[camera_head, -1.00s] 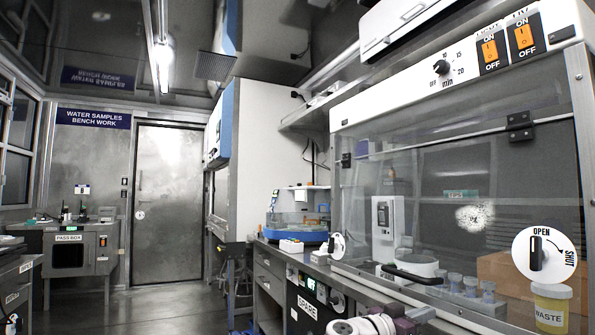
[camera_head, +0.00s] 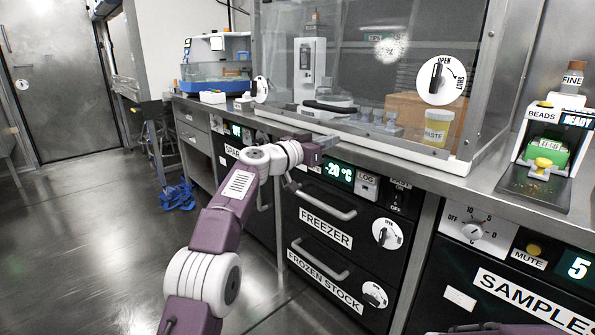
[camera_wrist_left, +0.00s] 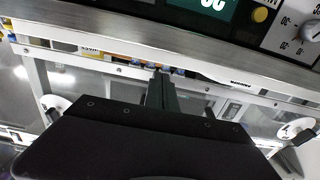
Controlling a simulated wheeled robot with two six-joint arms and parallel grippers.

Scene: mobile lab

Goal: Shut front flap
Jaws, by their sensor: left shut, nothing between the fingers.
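My right gripper is out of view.
The freezer drawers (camera_head: 330,225) with bar handles are below the counter. A yellow WASTE jar (camera_head: 437,127) and small cups (camera_head: 375,118) are behind the clear panel. A BEADS device (camera_head: 545,155) stands on the right. Open floor (camera_head: 90,240) lies to the left.

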